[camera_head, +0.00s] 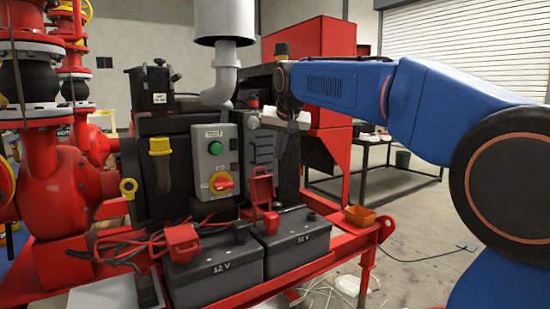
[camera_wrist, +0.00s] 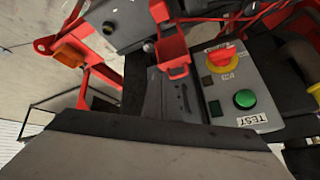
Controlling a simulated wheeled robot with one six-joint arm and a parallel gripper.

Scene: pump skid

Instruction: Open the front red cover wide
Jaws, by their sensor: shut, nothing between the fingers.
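The front red cover (camera_head: 182,243) sits low over a terminal at the back left of the nearer 12 V battery (camera_head: 215,270) and looks closed. A second red cover (camera_head: 262,188) stands raised by the farther battery (camera_head: 300,240); this raised cover also shows in the wrist view (camera_wrist: 172,42). My gripper (camera_head: 287,120) is shut and empty. It hangs high beyond the batteries, right of the grey switch box (camera_head: 216,160), well apart from both covers. Its fingertips are hard to make out. In the wrist view a blurred dark and grey surface fills the bottom.
The switch box has a green button (camera_head: 215,148) and a red-yellow rotary knob (camera_head: 222,182). Red cables (camera_head: 125,245) run left of the front battery. Open floor lies to the right.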

